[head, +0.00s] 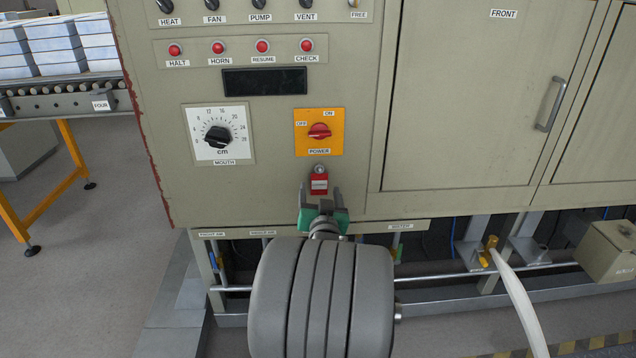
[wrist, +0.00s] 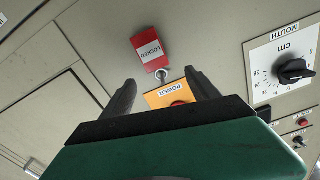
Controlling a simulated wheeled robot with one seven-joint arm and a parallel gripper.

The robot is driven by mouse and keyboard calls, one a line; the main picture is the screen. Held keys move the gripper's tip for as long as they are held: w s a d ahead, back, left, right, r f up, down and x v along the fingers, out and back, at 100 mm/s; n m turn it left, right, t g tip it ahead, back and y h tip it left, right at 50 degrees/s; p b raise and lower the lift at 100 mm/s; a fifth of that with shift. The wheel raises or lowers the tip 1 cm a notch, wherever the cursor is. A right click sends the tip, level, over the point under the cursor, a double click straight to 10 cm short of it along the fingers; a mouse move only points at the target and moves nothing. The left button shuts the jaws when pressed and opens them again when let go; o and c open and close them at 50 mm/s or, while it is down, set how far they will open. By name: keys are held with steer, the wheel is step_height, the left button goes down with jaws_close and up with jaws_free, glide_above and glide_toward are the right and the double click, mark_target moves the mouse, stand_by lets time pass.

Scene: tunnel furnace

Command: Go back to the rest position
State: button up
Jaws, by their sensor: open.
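My gripper (head: 320,190) is in front of the cabinet's lower part, just below the power switch, with its fingers up toward the panel. Its two dark fingers are spread apart with nothing gripped between them; they also show in the wrist view (wrist: 163,80). A red tag (head: 318,184) reading LOCKED in the wrist view (wrist: 146,48) hangs from a small metal ring under the orange power plate (head: 304,144). The tag appears close to the fingertips in the head view; I cannot tell whether they touch. The red power knob (head: 319,130) lies roughly level.
A dial labelled MOUTH (head: 217,137) and a row of red buttons (head: 262,46) are on the panel. A closed cabinet door (head: 480,100) is at right. A roller conveyor (head: 60,103) with stacked boxes stands at left. A pale hose (head: 515,295) runs at lower right. Floor at left is clear.

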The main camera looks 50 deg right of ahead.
steer(key=w+a+r+n+g+y+p, duration=0.1)
steer(key=w+a+r+n+y+p, duration=0.3)
steer(key=a, duration=0.5)
steer(key=w+a+r+n+y+p, duration=0.1)
steer(key=w+a+r+y+p, duration=0.15)
steer(key=a+p, duration=0.5)
steer(key=w+a+r+n+g+y+p, duration=0.1)
steer(key=w+a+r+n+y+p, duration=0.25)
steer(key=a, duration=0.75)
steer(key=s+a+r+n+g+y+p, duration=0.1)
steer(key=s+a+r+n+g+p, duration=0.1)
steer(key=s+a, duration=0.5)
steer(key=s+a+r+n+g+y+p, duration=0.2)
steer(key=s+a+r+g+p, duration=0.2)
steer(key=s+a+p, duration=0.3)
steer(key=shift+a+r+g+y, duration=0.25)
steer(key=shift+a+g+y, duration=0.05)
steer(key=shift+a, duration=0.85)
steer(key=shift+d, duration=0.1)
